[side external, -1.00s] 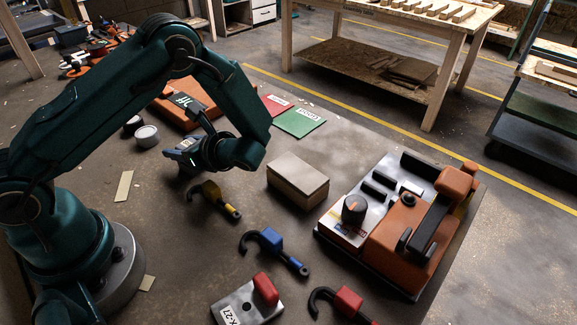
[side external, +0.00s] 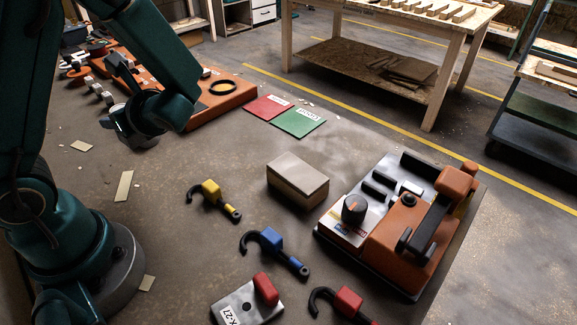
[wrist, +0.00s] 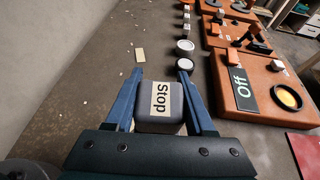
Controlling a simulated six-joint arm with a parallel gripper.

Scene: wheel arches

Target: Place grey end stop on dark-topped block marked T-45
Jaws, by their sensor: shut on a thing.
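The grey end stop (wrist: 159,127), a rounded block with a pale "Stop" label, sits between the blue fingers of my gripper (wrist: 160,80) in the wrist view. The gripper is shut on it. I cannot make out a dark-topped block marked T-45 in either current view.
Orange panels stand at the right of the wrist view, one with a dark "Off" sign (wrist: 240,87). A pale-topped block (side external: 298,181), yellow hook (side external: 211,190) and blue hook (side external: 270,240) occupy the side-view foreground.

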